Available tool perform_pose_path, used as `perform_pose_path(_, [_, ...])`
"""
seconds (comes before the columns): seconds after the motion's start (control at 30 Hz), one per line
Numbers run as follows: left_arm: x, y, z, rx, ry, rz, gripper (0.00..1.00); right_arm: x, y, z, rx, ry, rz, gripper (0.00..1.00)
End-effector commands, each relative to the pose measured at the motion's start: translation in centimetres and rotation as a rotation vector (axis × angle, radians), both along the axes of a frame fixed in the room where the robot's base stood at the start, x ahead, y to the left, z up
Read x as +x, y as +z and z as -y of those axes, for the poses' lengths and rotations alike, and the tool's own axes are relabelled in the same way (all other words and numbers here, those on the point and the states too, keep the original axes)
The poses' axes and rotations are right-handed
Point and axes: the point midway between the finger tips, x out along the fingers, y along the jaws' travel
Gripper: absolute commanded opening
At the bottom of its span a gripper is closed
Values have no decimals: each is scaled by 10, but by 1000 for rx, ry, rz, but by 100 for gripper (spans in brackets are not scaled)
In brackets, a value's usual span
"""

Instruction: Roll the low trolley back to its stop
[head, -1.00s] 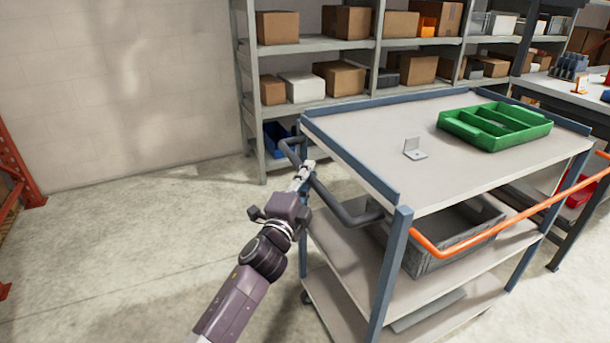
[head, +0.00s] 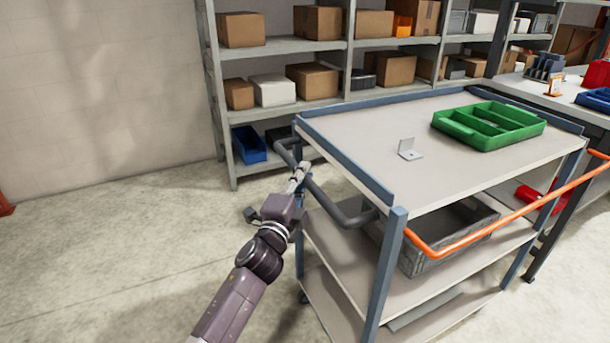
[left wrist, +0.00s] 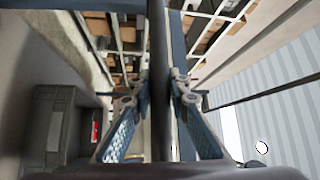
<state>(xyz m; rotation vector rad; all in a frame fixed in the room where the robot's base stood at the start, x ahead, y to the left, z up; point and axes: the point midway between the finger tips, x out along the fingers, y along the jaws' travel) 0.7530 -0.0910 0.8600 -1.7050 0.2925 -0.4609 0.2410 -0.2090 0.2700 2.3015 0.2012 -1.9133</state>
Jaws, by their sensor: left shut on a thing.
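The trolley (head: 340,155) has a blue frame, several grey decks and a dark push handle (head: 325,205) on its left end. My left gripper (head: 299,172) is shut on this dark handle, near the trolley's left corner. In the left wrist view the dark bar (left wrist: 158,50) runs between the two fingers of the left gripper (left wrist: 158,100). An orange rail (head: 500,218) runs along the trolley's near right side. The stop cannot be made out. My right gripper is out of view.
A green divided tray (head: 488,125) and a small grey bracket (head: 409,150) lie on the top deck. A grey crate (head: 447,250) stands on the middle deck. Shelving (head: 231,130) with boxes stands behind, a workbench (head: 558,100) at the right. The floor at left is clear.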

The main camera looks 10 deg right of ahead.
Motion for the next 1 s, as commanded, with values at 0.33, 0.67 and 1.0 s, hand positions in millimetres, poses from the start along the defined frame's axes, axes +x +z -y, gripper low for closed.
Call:
perform_pose_path(0.33, [-1, 0, 3, -1, -3, -1, 0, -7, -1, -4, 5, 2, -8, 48])
perform_pose_path(0.67, [0, 0, 2, -1, -2, 0, 34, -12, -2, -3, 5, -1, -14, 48])
perform_pose_path(1.0, [-8, -1, -3, 1, 0, 0, 34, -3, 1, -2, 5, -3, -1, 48])
